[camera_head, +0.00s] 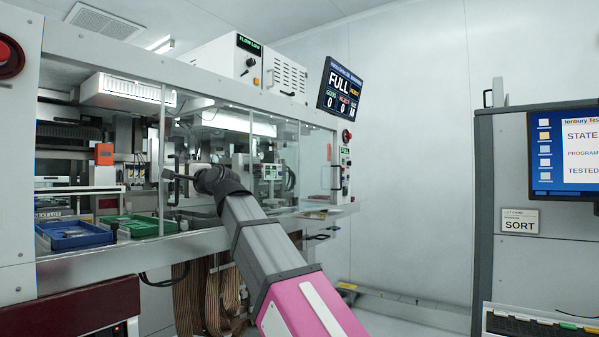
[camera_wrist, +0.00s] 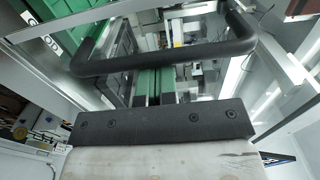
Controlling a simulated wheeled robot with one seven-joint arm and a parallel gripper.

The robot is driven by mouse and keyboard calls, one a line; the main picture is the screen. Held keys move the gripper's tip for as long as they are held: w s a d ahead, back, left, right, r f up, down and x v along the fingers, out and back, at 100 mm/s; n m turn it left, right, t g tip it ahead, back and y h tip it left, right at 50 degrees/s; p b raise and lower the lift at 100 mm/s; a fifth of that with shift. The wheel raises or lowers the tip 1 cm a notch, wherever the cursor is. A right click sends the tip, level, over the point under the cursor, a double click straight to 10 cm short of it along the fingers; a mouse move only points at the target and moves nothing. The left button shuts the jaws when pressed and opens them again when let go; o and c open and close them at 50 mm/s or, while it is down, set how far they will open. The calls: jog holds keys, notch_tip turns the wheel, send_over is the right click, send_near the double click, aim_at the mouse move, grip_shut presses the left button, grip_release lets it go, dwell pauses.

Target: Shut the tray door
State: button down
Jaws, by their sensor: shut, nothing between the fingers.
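The tray door is a clear pane (camera_head: 222,150) on the front of the machine, and I can see through it into the workspace. Its upright left edge stands just right of the trays, and the bay to the left looks uncovered. A black bar handle (camera_wrist: 165,62) crosses the wrist view, with a partly visible label (camera_wrist: 46,40) at its left. My gripper (camera_head: 197,179) is at the front of the pane near its left edge. In the wrist view its dark fingers (camera_wrist: 160,123) are shut and empty, below the handle in the picture. I cannot tell whether they touch it.
A blue tray (camera_head: 75,236) and a green tray (camera_head: 135,226) lie in the bay at the left. A dark red box (camera_head: 85,305) stands in front below. A grey cabinet with a screen (camera_head: 565,150) is at the right. The floor between shows free room.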

jog(key=shift+s+a, duration=0.9)
jog(key=shift+s, duration=0.3)
jog(key=shift+s+a, duration=0.9)
jog(key=shift+s, duration=0.25)
jog(key=s+a, duration=1.2)
jog(key=s, duration=0.3)
jog(key=shift+s+a, duration=0.2)
jog(key=shift+s, duration=0.2)
jog(key=s+d, duration=0.3)
jog(key=s, duration=0.2)
jog(key=shift+d, duration=0.3)
